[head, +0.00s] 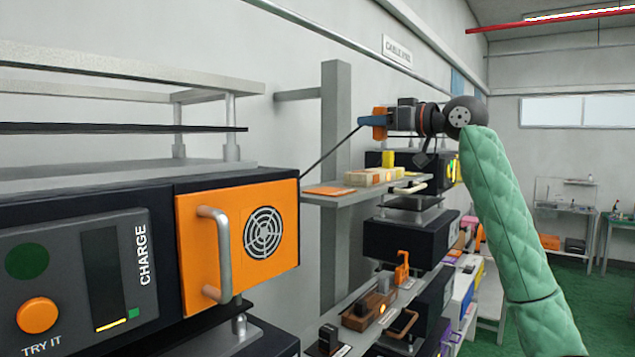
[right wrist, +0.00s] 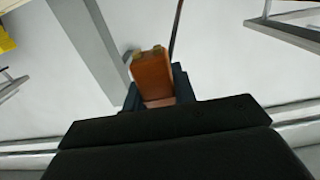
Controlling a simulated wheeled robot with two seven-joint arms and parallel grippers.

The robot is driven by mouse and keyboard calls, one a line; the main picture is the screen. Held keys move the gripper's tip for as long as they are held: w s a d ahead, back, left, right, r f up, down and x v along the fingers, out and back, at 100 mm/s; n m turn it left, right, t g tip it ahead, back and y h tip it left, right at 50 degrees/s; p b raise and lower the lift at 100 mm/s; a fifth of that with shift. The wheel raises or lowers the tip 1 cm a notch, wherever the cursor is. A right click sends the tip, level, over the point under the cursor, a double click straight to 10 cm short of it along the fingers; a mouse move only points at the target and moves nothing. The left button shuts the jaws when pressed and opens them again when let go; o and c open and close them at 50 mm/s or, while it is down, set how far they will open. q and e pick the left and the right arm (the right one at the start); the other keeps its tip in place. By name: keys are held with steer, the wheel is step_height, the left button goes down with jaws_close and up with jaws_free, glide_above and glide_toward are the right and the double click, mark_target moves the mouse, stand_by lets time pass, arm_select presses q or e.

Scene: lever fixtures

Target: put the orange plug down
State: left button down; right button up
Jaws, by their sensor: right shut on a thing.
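The orange plug (head: 379,132) is held in my right gripper (head: 373,120), in the upper middle of the head view. The gripper's blue fingers are shut on it, in the air above a pale shelf (head: 345,197). A dark cable runs from the plug down to the left, behind the orange-fronted unit. In the right wrist view the plug (right wrist: 153,75) sits between the dark blue fingers, with two brassy contacts at its far end. It touches no surface that I can see. My left gripper is in no view.
The shelf carries a flat orange pad (head: 328,190) and a beige block (head: 372,177). A grey post (head: 336,150) stands against the wall behind. The orange-fronted unit (head: 239,242) with a handle fills the left. Lower shelves hold several fixtures.

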steer(key=a+f, duration=0.2)
steer(key=a, duration=0.1)
steer(key=a+f, duration=0.2)
steer(key=a, duration=0.2)
steer(key=a+f, duration=0.2)
steer(key=a, duration=0.1)
steer(key=shift+w+a+f, duration=0.15)
steer(key=shift+w+a, duration=0.05)
steer(key=shift+w, duration=0.1)
steer(key=shift+a+f, duration=0.25)
steer(key=shift+f, duration=1.95)
steer(key=shift+a+f, duration=0.1)
steer(key=shift+f, duration=0.05)
steer(key=o, duration=1)
